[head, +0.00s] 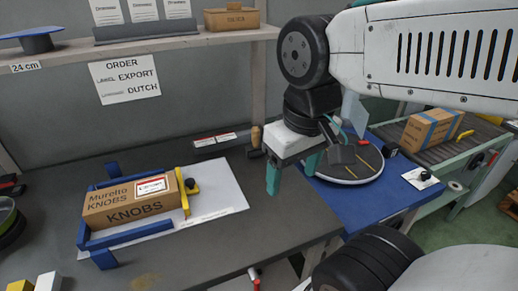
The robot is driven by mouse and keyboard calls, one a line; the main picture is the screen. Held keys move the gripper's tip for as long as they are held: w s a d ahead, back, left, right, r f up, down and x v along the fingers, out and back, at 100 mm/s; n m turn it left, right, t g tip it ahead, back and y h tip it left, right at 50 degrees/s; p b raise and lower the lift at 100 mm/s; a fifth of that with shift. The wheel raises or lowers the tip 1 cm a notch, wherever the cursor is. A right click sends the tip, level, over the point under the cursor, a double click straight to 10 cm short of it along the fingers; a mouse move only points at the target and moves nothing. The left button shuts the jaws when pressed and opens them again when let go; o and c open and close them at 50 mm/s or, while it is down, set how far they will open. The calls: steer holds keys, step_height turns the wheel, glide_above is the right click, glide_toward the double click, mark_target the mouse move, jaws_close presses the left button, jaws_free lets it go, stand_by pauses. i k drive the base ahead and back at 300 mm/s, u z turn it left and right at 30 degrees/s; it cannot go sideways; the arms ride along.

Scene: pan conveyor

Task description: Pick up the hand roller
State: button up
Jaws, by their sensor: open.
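What looks like the hand roller (256,138), with a light wooden handle and a dark end, is at the back of the dark bench, just right of a small label tray. It is small in the head view, so its exact shape is hard to tell. My gripper (291,181) has teal fingers and is open, with nothing seen between them. It hangs over the right part of the bench, to the right of the roller and nearer in the picture. The two appear apart.
A cardboard KNOBS box (128,208) sits in a blue frame with a yellow stop (183,192). The label tray (214,141) is left of the roller. A round dark turntable (347,165) stands on a blue surface at right. Bare bench lies left of my gripper.

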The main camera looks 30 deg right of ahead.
mark_target(255, 151)
steer(key=k, duration=1)
steer(key=u, duration=1.35)
steer(key=i, duration=0.9)
steer(key=z, duration=2.15)
steer(key=i, duration=0.5)
steer(key=u, duration=0.05)
